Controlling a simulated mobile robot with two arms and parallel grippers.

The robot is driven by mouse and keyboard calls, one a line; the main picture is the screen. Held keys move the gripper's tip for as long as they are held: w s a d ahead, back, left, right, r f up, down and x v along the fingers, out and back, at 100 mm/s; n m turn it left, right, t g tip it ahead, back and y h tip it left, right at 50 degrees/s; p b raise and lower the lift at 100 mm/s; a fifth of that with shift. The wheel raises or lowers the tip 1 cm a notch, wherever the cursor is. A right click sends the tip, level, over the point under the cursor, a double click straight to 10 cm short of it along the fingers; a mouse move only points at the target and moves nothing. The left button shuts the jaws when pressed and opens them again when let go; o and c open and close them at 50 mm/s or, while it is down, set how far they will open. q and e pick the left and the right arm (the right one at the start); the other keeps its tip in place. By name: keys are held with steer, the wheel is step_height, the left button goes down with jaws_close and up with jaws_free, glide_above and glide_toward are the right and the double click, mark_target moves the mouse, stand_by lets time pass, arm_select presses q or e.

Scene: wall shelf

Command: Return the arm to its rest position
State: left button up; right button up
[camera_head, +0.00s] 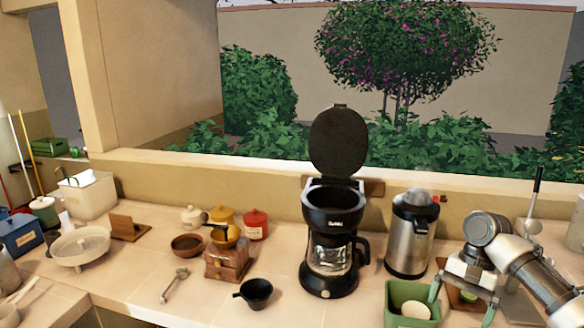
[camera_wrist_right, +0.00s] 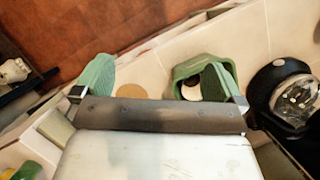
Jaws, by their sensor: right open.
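My right arm comes in from the right edge in the head view. Its gripper (camera_head: 462,306) hangs over the counter's front right, just right of a green bin (camera_head: 392,306). Its green-padded fingers are spread apart with nothing between them. The wrist view shows the open gripper (camera_wrist_right: 155,86) over pale tiles, with the bin (camera_wrist_right: 187,70) partly behind one finger. A pale round item (camera_head: 415,311) sits in the bin. I cannot tell whether the gripper touches the bin. My left gripper is in neither view.
A wooden grinder (camera_head: 228,263), a small black cup (camera_head: 255,293) and canisters (camera_head: 256,224) stand further left. Some bare tiles lie at front centre.

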steer(key=s+a+f+n+t, duration=0.3)
steer(key=s+a+f+n, duration=0.6)
steer(key=s+a+f, duration=0.75)
steer(key=s+d+n+t+h, duration=0.2)
steer(key=s+d+t+h, duration=0.15)
steer(key=s, duration=0.95)
step_height(320, 180, down, 26)
steer(key=f+g+b, duration=0.1)
steer(key=b, duration=0.1)
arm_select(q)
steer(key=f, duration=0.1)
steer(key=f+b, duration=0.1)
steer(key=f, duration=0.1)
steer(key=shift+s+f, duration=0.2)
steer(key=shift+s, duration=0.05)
arm_select(e)
steer(key=s+d+f+g, duration=0.1)
steer(key=s+d+f, duration=0.1)
steer(key=s+f, duration=1.5)
steer(key=shift+d+f, duration=0.35)
steer(key=shift+f, duration=0.35)
